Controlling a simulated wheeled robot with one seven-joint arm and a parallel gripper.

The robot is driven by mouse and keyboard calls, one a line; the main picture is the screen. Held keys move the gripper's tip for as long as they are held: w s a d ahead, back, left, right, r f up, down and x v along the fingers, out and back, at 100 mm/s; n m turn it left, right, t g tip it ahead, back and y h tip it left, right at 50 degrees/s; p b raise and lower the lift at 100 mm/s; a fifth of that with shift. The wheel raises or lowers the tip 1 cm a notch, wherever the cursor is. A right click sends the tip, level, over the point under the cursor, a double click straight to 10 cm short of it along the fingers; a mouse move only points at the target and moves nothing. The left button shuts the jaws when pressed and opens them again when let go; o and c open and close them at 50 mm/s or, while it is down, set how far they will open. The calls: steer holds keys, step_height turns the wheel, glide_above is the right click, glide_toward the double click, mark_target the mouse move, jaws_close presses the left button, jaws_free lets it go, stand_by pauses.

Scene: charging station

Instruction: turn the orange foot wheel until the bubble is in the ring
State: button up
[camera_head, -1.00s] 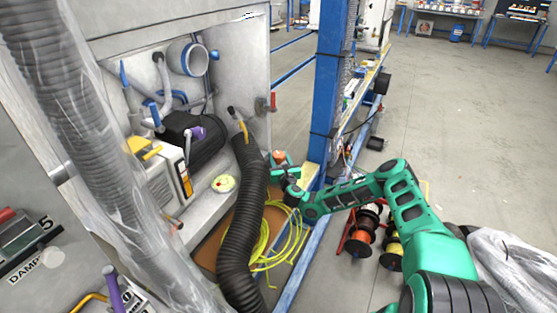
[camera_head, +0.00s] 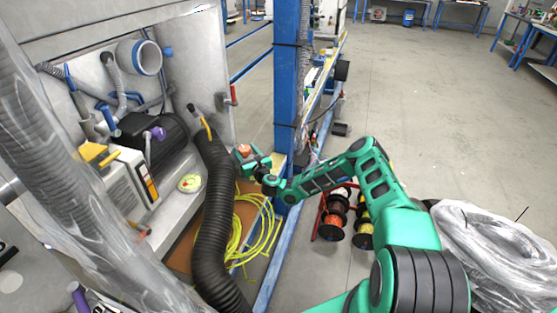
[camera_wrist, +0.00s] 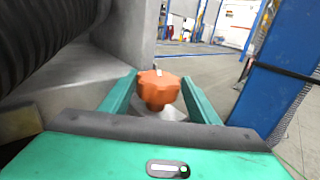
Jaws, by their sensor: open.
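The orange foot wheel (camera_wrist: 158,92) is a lobed knob with a small pale mark on top. In the wrist view it stands between the two green fingers of my gripper (camera_wrist: 158,77), which are open with a finger on each side. I cannot tell whether either finger touches it. In the head view the wheel (camera_head: 244,150) shows just beside my gripper (camera_head: 249,161). A round yellow-green level (camera_head: 190,183) with a small reddish spot lies on the pale ledge to the left. Its bubble and ring are too small to read.
A thick black hose (camera_head: 214,220) runs down between the level and my gripper. A blue post (camera_head: 287,90) stands close on the right. A yellow cable coil (camera_head: 257,235) lies below, with cable reels (camera_head: 335,220) farther right. Open floor lies beyond.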

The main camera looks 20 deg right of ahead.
steer(key=n+g+y, duration=0.1)
steer(key=n+y, duration=0.2)
steer(key=y, duration=0.1)
steer(key=n+g+y, duration=0.2)
steer(key=n+y, duration=0.1)
steer(key=y, duration=0.1)
steer(key=shift+g+y, duration=0.3)
steer(key=shift+y, duration=0.1)
steer(key=v, duration=1)
steer(key=s+a+r+n+g, duration=0.4)
steer(key=s+n+g, duration=0.2)
steer(key=n, duration=0.3)
steer(key=s+d+r+n+g+h, duration=0.5)
steer(key=s+d+r+n, duration=0.1)
steer(key=s, duration=0.7)
steer(key=shift+d+r+n, duration=0.2)
steer(key=shift+r+n, duration=0.7)
steer(key=shift+r, duration=0.25)
steer(key=shift+s, duration=0.1)
